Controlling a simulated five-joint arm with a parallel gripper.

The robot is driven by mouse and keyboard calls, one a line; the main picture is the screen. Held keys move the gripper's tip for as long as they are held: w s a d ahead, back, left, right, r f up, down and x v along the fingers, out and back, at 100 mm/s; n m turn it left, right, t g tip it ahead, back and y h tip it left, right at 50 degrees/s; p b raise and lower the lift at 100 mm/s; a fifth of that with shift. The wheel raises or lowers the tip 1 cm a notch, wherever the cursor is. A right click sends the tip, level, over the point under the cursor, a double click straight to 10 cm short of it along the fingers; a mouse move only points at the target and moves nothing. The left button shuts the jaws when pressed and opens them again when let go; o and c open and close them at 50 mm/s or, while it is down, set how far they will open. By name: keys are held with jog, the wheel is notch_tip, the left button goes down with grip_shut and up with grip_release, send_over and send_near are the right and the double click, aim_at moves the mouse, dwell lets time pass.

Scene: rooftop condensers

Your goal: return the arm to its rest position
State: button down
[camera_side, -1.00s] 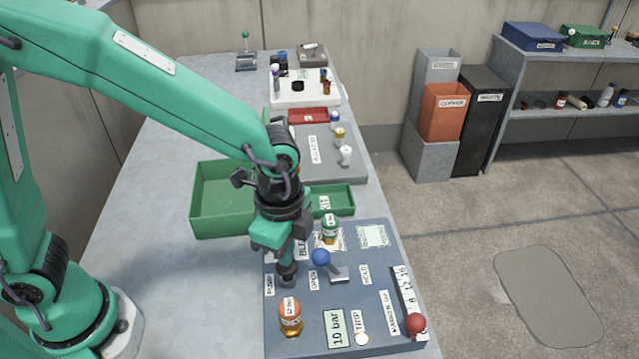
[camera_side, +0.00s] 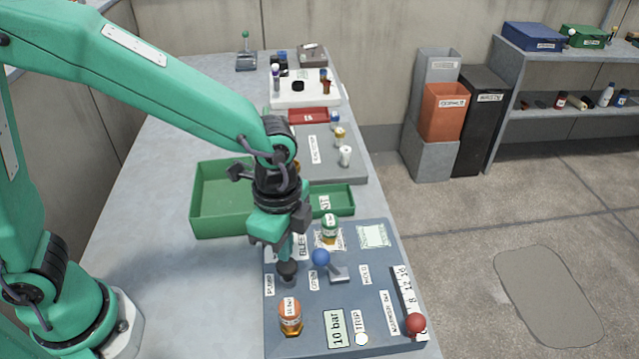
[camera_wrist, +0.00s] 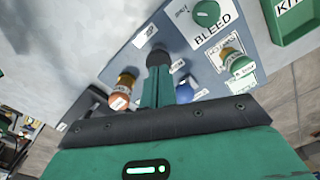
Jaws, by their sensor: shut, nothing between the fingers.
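My gripper (camera_side: 287,258) points down over the left part of the blue-grey panel (camera_side: 300,345). Its fingers are shut with nothing between them. The fingertips are right above a dark knob (camera_side: 288,272) beside the PUMP label; I cannot tell whether they touch it. In the wrist view the closed fingers (camera_wrist: 156,75) end close to that dark knob (camera_wrist: 158,57). My arm is stretched out over the bench.
A blue-ball lever (camera_side: 320,257), an orange-capped fitting (camera_side: 290,316), a green-capped fitting (camera_side: 330,229) and a red ball (camera_side: 415,323) stand on the panel close by. A green tray (camera_side: 205,225) lies behind. The bench's left part is clear.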

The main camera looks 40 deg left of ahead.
jog(key=s+a+r+n+t, duration=0.2)
jog(key=a+r+n, duration=0.4)
jog(key=a, duration=0.4)
jog(key=s+a+r+n+t, duration=0.3)
jog(key=s+a+r+n, duration=0.2)
jog(key=a, duration=0.5)
notch_tip(320, 180, up, 2)
jog(key=n, duration=0.3)
jog(key=shift+n+t, duration=0.3)
jog(key=shift+n, duration=0.1)
